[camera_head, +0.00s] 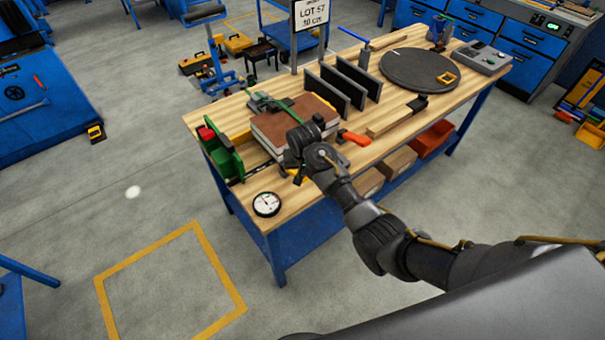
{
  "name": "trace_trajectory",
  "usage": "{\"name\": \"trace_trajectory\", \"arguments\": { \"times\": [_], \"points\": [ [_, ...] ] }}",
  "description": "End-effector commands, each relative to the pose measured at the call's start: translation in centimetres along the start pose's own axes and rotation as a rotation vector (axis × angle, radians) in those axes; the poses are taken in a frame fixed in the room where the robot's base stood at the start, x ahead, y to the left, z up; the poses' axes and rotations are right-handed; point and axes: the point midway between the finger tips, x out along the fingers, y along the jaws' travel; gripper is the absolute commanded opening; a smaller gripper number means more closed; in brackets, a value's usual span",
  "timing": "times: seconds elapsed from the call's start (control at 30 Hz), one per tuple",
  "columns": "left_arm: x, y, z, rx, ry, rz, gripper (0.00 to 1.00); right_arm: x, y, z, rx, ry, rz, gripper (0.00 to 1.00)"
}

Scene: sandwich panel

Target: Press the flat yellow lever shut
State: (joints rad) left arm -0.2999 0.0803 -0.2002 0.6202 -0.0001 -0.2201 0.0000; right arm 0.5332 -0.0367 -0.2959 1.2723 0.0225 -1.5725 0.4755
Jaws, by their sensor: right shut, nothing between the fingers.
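My right gripper (298,174) is over the front edge of the workbench, at the near side of the sandwich panel (279,124). It is shut with nothing held. A small yellow piece (301,180) shows just under its fingers; it may be part of the flat yellow lever, but the hand hides most of it. I cannot tell whether the fingers touch it or how far it stands open. Another yellow piece (241,138) shows at the panel's left side. The panel has a brown top and pale lower layers. My left gripper is not in view.
On the workbench (278,203), a green fixture with a red part (221,156) stands left and a round dial (266,204) lies at the near corner. An orange handle (354,138) lies right of the hand. Black upright plates (342,88) and a dark round disc (418,70) stand farther back.

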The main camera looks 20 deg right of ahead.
Motion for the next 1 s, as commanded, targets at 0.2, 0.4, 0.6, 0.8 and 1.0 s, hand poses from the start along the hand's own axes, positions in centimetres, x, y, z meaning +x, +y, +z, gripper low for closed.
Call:
{"name": "trace_trajectory", "arguments": {
  "times": [0.2,0.4,0.6,0.8,1.0],
  "points": [
    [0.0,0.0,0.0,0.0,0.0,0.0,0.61,0.1,0.0,0.1,0.0,-0.002,0.001,0.0],
    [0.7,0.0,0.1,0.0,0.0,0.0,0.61,1.4,0.0,0.5,-0.001,-0.003,0.001,0.0],
    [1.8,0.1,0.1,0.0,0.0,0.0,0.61,3.7,0.0,1.1,-0.002,-0.004,0.002,0.0],
    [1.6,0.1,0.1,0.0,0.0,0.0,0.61,3.8,0.0,1.0,-0.001,-0.001,0.0,0.0],
    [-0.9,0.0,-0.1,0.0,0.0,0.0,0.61,2.1,0.1,2.4,0.0,-0.003,0.001,0.0]
  ]
}}
